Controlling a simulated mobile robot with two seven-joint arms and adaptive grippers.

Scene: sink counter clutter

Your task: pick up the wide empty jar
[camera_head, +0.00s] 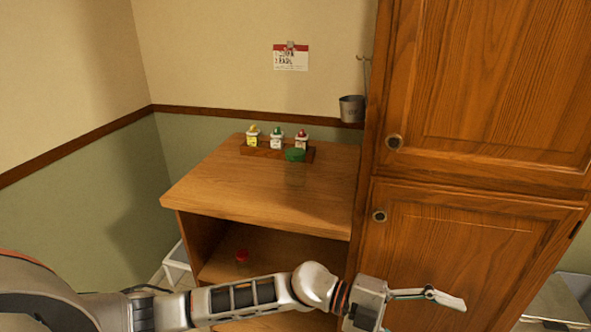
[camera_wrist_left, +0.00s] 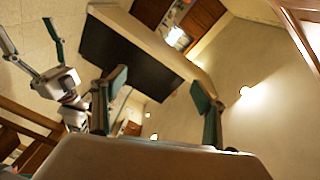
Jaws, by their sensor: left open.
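A see-through jar with a green lid (camera_head: 295,155) stands on the wooden counter top, in front of the small rack. Its clear body is very faint, so I cannot tell whether it is empty. A red lid or knob (camera_head: 242,256) shows on the shelf below; whatever is under it is hard to make out. My left gripper (camera_head: 445,297) is open and empty in front of the lower cabinet door, right of and well apart from the jar. Its two spread fingers show in the left wrist view (camera_wrist_left: 158,88). My right gripper (camera_wrist_left: 27,32) appears at that view's left, fingers spread and empty.
A wooden rack (camera_head: 264,152) with several small spice containers sits at the counter's back. A tall wooden cabinet (camera_head: 470,250) closes off the right side. A metal cup (camera_head: 352,108) hangs by the wall. The counter's left and front (camera_head: 230,195) are clear.

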